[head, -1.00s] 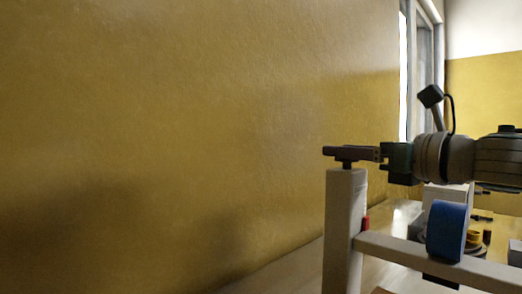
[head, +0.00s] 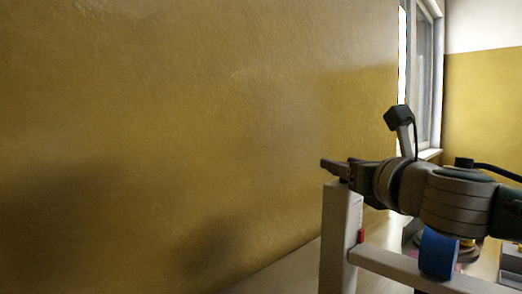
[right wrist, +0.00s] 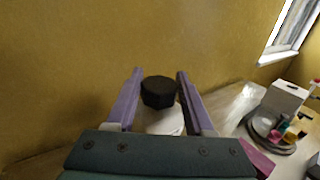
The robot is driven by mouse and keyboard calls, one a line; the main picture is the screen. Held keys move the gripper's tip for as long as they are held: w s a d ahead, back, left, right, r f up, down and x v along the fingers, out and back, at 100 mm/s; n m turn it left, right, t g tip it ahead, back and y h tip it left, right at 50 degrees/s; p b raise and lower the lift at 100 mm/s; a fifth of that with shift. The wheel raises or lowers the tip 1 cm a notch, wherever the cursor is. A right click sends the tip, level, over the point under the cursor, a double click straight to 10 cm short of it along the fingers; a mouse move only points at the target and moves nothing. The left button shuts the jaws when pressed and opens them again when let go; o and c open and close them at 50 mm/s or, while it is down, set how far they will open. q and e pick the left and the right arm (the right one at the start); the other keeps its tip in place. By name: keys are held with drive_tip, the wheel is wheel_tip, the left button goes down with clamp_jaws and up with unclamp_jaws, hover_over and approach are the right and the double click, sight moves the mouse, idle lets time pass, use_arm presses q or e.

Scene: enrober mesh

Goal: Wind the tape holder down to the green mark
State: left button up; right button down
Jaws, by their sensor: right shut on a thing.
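A pale upright post (head: 337,240) stands right of centre in the head view. A pale crossbar (head: 388,264) runs right from it and carries a blue tape roll (head: 438,254). A small red mark (head: 361,236) shows on the post's side just above the crossbar. I see no green mark. My right gripper (head: 336,168) is at the top of the post. In the right wrist view, its purple fingers (right wrist: 160,76) are on both sides of a black knob (right wrist: 158,93), shut on it. The post below the knob is mostly hidden there. My left gripper is not in view.
A yellow wall (head: 200,120) fills the left and stands close behind the post. A window (head: 424,85) is at the back right. In the right wrist view, a white box (right wrist: 284,98) and small colored items lie on the table to the right.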

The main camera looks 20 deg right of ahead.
drive_tip(key=shift+a+m+g+h+p, duration=0.1)
drive_tip(key=shift+m+g+h+p, duration=0.6)
drive_tip(key=shift+m+h, duration=0.8)
drive_tip(key=shift+h, duration=0.7)
drive_tip(key=shift+f, duration=0.1)
drive_tip(key=shift+c, duration=1.4)
unclamp_jaws()
drive_tip(key=v, duration=0.9)
drive_tip(key=shift+s+a, duration=0.15)
drive_tip(key=shift+s, duration=0.2)
